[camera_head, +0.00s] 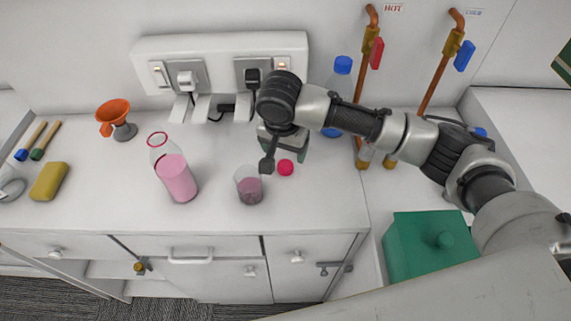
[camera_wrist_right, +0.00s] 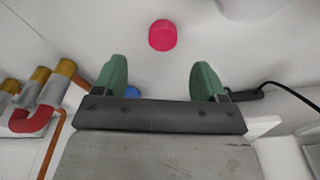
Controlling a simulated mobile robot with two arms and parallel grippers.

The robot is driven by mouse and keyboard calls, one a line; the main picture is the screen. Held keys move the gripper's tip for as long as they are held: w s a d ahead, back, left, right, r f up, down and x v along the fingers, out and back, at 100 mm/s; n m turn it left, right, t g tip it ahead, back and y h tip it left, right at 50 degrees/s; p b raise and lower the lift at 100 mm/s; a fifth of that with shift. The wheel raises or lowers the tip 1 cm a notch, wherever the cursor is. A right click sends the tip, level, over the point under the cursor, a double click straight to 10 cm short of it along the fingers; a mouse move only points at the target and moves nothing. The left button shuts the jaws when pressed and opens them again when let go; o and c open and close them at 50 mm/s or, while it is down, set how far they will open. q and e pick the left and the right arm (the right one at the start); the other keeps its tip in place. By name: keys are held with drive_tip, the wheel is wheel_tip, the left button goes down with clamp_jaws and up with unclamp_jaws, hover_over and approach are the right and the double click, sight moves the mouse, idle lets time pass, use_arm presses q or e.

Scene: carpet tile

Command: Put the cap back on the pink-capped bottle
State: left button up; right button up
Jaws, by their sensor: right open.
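An open bottle (camera_head: 176,178) with pink liquid and a pink neck ring stands upright at the middle left of the counter. The pink cap (camera_head: 286,168) lies loose on the counter to its right, beside a small cup (camera_head: 249,185) of dark pink liquid. My right gripper (camera_head: 284,152) is just behind the cap in the head view. In the right wrist view the green fingers (camera_wrist_right: 158,80) are apart with nothing between them, and the cap (camera_wrist_right: 163,35) lies beyond the fingertips, roughly midway between them. My left gripper is not in view.
An orange funnel (camera_head: 114,112), a yellow sponge (camera_head: 49,181) and two brushes (camera_head: 38,139) are at the left. A blue-capped bottle (camera_head: 338,92) stands behind my right arm, near copper pipes (camera_head: 437,72). A green box (camera_head: 428,248) sits at the lower right.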

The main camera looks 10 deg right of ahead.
sight(285, 165)
drive_tip(key=shift+w+f, duration=0.15)
drive_tip(key=shift+f, duration=0.8)
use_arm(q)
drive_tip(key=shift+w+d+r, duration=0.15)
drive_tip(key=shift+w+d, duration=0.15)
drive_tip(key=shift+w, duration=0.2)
use_arm(e)
drive_tip(key=shift+d, duration=0.1)
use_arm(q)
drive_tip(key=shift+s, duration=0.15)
use_arm(e)
drive_tip(key=shift+f, duration=0.3)
drive_tip(key=f, duration=0.1)
drive_tip(key=f+p, duration=0.1)
drive_tip(key=f, duration=0.2)
drive_tip(key=shift+w+f, duration=0.3)
drive_tip(key=shift+w, duration=0.05)
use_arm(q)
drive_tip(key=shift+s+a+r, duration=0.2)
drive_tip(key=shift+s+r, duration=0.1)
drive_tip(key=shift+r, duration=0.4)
use_arm(e)
drive_tip(key=c, duration=1.1)
